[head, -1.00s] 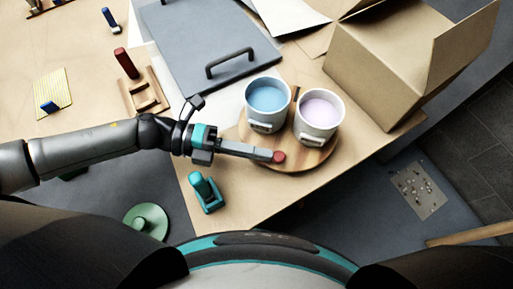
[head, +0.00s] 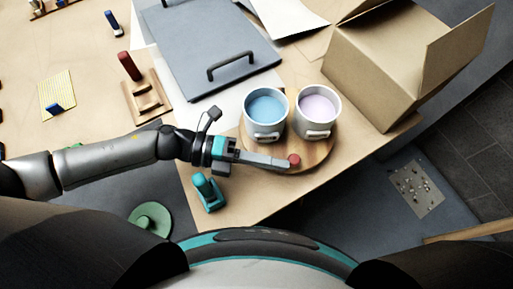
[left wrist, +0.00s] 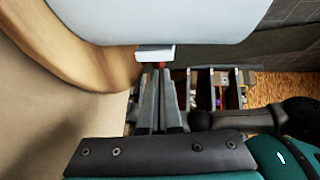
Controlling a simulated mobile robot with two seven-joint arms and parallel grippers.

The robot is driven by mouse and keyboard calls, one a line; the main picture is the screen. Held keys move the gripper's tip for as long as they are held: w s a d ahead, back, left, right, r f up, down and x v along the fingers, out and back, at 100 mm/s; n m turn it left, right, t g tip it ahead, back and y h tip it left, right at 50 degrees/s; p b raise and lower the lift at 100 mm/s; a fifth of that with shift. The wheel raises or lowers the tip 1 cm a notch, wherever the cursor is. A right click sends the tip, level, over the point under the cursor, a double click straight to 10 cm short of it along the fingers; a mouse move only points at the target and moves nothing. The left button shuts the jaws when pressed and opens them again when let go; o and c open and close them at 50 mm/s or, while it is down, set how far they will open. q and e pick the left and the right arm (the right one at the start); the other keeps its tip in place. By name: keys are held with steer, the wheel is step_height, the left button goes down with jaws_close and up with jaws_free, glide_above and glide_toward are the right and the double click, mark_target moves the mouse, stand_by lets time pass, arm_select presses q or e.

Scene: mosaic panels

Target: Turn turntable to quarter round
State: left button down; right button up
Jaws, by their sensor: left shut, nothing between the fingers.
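The turntable is a round wooden disc (head: 312,158) near the table's front right corner. It carries a white bucket of blue paint (head: 266,131) on the left and a white bucket of lilac paint (head: 318,128) on the right. A red knob (head: 294,160) stands at its front edge. My left gripper (head: 287,162) is shut and empty, its fingertips against or just beside the knob's left side; exact contact is unclear. In the left wrist view the fingers (left wrist: 160,98) point towards the partly hidden red knob (left wrist: 161,65), below a bucket (left wrist: 150,18). My right gripper is not in view.
An open cardboard box (head: 376,75) stands behind the turntable at the right. A grey panel with a black handle (head: 208,45) lies behind it. A teal tool (head: 208,192) sits in front of my left forearm. The table's front edge is close.

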mark_target(289, 171)
arm_select(q)
steer(key=shift+s+d+p, duration=0.2)
steer(key=shift+d+p, duration=0.4)
steer(key=shift+d, duration=0.95)
steer(key=shift+d, duration=0.15)
